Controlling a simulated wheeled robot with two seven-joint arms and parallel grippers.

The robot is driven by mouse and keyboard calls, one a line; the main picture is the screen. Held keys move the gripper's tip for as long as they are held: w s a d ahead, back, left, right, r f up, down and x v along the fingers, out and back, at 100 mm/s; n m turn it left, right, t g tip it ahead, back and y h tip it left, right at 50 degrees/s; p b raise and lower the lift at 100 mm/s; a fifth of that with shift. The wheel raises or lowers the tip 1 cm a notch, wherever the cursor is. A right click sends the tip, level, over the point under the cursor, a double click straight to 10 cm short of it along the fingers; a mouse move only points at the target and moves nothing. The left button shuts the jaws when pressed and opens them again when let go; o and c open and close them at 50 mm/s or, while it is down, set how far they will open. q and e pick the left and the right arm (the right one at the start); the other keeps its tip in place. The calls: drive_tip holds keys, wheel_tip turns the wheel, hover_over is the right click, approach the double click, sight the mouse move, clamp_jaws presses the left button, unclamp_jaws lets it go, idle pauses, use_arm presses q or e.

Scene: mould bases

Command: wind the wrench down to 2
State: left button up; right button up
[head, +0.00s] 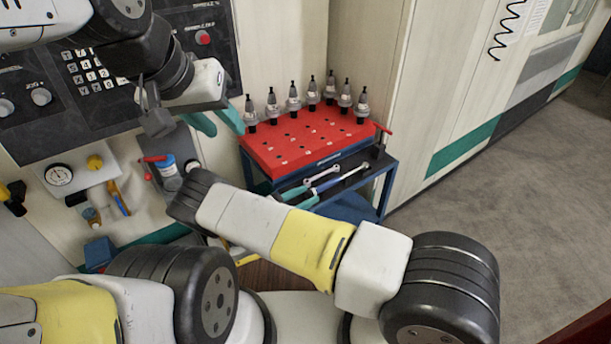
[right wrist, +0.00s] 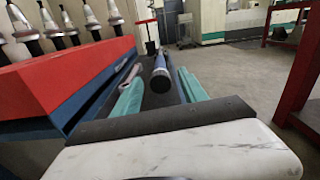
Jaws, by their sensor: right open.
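A torque wrench (head: 328,185) lies on the dark shelf (head: 345,183) in front of the red tool block. Its blue and black handle end shows in the right wrist view (right wrist: 161,75), facing the camera; no scale can be read. My right gripper (head: 302,198) is open, its teal fingers (right wrist: 163,95) apart on either side of the handle's line. I cannot tell whether they touch it. The right forearm hides most of this gripper in the head view. My left gripper (head: 218,121) has its teal fingers apart, empty, in front of the machine panel.
A silver spanner (head: 308,181) lies just left of the torque wrench. The red block (head: 300,145) bears several tool holders (head: 293,98) along its back. A red-handled fixture (head: 383,129) stands at the shelf's far end. Open floor (head: 480,180) lies to the right.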

clamp_jaws()
drive_tip(key=shift+m, duration=0.4)
drive_tip(key=m, duration=1.1)
drive_tip(key=shift+s, duration=0.1)
idle(0.5)
